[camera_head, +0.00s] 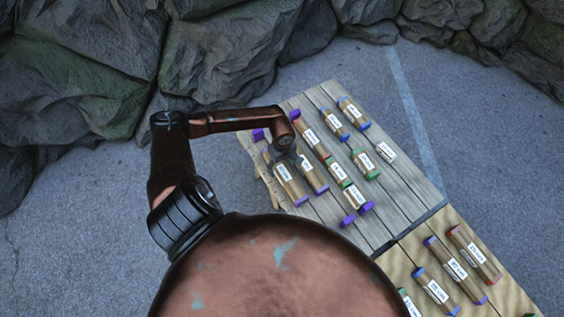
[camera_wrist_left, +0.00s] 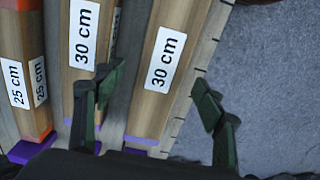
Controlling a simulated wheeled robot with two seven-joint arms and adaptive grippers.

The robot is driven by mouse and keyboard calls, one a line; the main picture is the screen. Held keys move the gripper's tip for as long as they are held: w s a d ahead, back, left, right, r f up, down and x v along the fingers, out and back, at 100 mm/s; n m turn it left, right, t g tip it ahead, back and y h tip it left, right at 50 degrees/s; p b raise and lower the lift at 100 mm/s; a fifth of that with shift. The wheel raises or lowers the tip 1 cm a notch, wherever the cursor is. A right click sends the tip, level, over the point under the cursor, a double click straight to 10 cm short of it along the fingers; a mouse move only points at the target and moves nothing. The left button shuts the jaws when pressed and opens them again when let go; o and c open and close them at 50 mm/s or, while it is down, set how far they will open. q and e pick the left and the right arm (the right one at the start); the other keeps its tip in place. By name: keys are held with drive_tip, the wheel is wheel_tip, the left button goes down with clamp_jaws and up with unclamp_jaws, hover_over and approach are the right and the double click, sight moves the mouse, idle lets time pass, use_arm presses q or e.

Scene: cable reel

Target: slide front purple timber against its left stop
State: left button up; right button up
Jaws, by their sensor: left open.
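The front purple timber (camera_head: 290,182), labelled 30 cm, lies near the left edge of the slatted table. In the left wrist view this timber (camera_wrist_left: 165,65) has a purple end low in the picture. A second 30 cm timber (camera_head: 313,174) lies beside it; it also shows in the left wrist view (camera_wrist_left: 80,50). Purple stops (camera_head: 258,135) (camera_head: 348,220) show on the table. My left gripper (camera_wrist_left: 158,88) is open, with one finger on each side of the front timber in the picture. I cannot tell contact. My right gripper is out of view.
The grey table (camera_head: 408,200) carries several other labelled timbers with coloured ends. A 25 cm timber (camera_wrist_left: 22,80) lies at the left in the wrist view. A lighter table (camera_head: 510,290) with more timbers adjoins. Rocks (camera_head: 230,60) stand behind; paving (camera_head: 90,230) is clear.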

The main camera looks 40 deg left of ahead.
sight(282, 170)
use_arm(q)
drive_tip(key=shift+f, duration=1.8)
drive_tip(key=shift+c, duration=0.2)
